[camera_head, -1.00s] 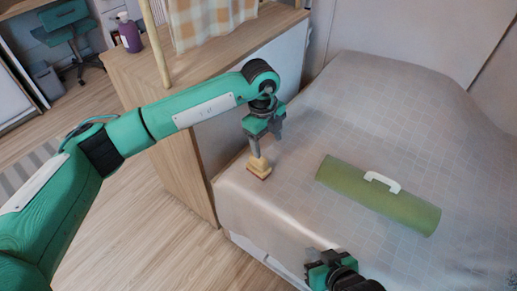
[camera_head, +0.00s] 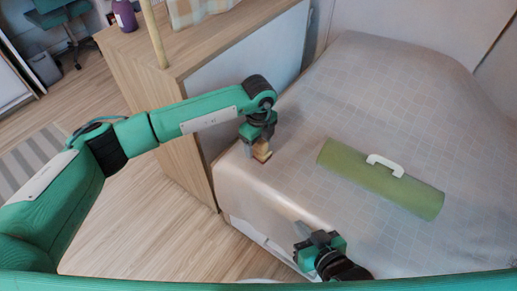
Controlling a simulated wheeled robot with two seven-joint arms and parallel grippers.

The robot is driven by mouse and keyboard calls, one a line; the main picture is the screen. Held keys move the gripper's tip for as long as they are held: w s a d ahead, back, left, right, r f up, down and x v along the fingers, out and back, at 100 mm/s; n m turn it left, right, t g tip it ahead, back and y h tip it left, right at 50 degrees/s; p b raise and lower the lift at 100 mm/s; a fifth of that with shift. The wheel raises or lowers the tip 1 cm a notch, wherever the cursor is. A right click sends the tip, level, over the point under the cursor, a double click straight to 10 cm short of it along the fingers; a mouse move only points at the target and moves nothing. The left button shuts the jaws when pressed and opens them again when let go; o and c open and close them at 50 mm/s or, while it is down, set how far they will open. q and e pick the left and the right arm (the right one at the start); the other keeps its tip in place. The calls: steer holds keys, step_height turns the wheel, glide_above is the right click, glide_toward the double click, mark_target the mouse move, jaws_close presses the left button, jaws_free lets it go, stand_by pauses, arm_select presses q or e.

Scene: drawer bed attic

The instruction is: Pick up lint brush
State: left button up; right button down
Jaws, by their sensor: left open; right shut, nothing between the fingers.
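The lint brush (camera_head: 262,154) is a small tan, wooden-looking brush with a darker base. It stands on the bed (camera_head: 300,190) near the bed's left edge, beside the wooden cabinet. My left gripper (camera_head: 256,146) points down right over it, with its open fingers around or beside the upper part of the brush. The fingers hide much of the brush, and I cannot tell whether they touch it. My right gripper (camera_head: 302,238) is at the bed's front edge, shut and empty, well apart from the brush.
A green roll with a white handle (camera_head: 380,180) lies on the bed to the right of the brush. A wooden cabinet (camera_head: 165,85) stands left of the bed, with a purple bottle (camera_head: 124,15) on top. The bed between the brush and the roll is clear.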

arm_select(q)
step_height(320, 180, down, 2)
steer(key=shift+f, duration=0.1)
arm_select(e)
steer(key=shift+a+t, duration=0.3)
arm_select(q)
steer(key=c, duration=1.1)
